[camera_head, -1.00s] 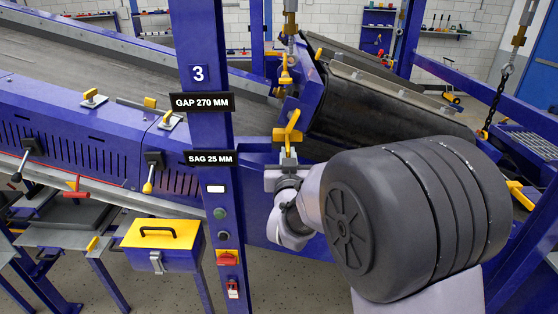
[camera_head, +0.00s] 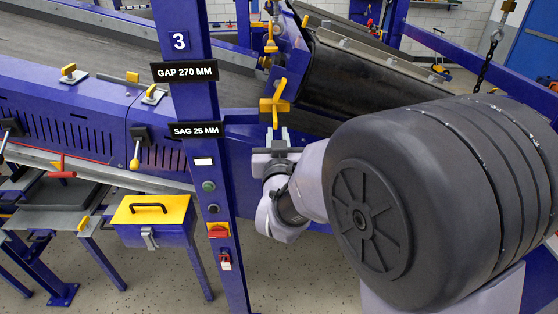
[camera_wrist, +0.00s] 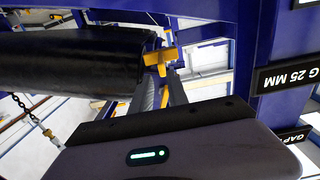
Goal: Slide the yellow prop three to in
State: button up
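A yellow prop (camera_head: 275,104), shaped like a handle with a crosspiece, is beside the end of the black roller, right of the blue post marked 3. No number shows on the prop itself. My gripper (camera_head: 278,132) is upright just below it, with its fingertips at the prop's lower part. In the wrist view the yellow prop (camera_wrist: 160,56) is at the tips of my two grey fingers (camera_wrist: 164,78). A gap shows between the fingers lower down. Whether they press on the prop cannot be told. The prop's lower end is partly hidden by the fingers.
The blue post (camera_head: 196,100) with GAP and SAG signs stands close left of my gripper. The black roller (camera_head: 345,78) is behind it. A chain (camera_head: 485,68) hangs at the right. A yellow-lidded blue box (camera_head: 152,215) is at the lower left.

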jog(key=s+b, duration=0.4)
jog(key=s, duration=0.8)
jog(key=shift+a, duration=0.2)
jog(key=shift+s, duration=0.1)
